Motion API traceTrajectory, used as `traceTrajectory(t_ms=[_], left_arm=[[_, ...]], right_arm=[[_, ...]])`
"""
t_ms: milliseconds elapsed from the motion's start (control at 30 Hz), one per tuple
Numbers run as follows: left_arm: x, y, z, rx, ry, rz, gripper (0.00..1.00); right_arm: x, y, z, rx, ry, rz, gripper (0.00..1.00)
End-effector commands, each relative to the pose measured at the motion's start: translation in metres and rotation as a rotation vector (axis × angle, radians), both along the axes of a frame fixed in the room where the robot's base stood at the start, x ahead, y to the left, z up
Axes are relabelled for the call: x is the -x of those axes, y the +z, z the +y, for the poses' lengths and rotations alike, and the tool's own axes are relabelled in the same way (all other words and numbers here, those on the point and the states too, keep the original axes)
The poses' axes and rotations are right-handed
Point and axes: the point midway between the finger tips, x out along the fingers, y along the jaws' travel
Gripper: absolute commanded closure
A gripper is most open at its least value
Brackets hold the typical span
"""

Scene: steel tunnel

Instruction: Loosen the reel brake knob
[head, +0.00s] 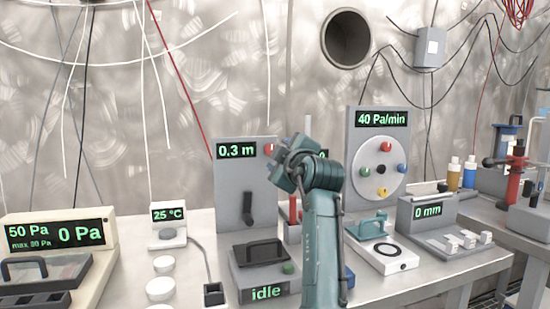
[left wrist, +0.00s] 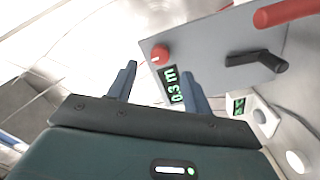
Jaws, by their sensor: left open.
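The grey reel panel (head: 228,190) stands on the bench with a "0.3 m" display and a black crank handle (head: 248,209). Its red knob (head: 269,149) sits at the upper right corner, partly covered by my left gripper (head: 280,158) in the head view. In the left wrist view the red knob (left wrist: 160,54) shows whole, just beyond and between the fingertips of my left gripper (left wrist: 159,68). The fingers are apart and hold nothing. I cannot tell whether they touch the panel. My right gripper is not in view.
A "40 Pa/min" panel (head: 378,130) with a coloured-knob dial stands to the right of my arm. A red handle (left wrist: 285,13) lies near the crank in the wrist view. An "idle" box (head: 263,270) stands in front. Cables hang on the wall.

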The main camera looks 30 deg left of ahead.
Motion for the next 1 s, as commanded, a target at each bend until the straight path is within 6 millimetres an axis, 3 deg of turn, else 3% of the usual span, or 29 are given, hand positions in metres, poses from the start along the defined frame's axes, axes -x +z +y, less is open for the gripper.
traceTrajectory(t_ms=[200,400,1000], left_arm=[[0.03,-0.003,-0.034,0.001,-0.001,-0.002,0.5],[0.043,-0.001,-0.05,0.0,0.001,0.0,0.5],[0.045,0.002,-0.052,0.0,0.001,0.0,0.5]], right_arm=[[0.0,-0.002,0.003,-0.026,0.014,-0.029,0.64],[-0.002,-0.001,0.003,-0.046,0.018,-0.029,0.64],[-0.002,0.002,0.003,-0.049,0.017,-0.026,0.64]])
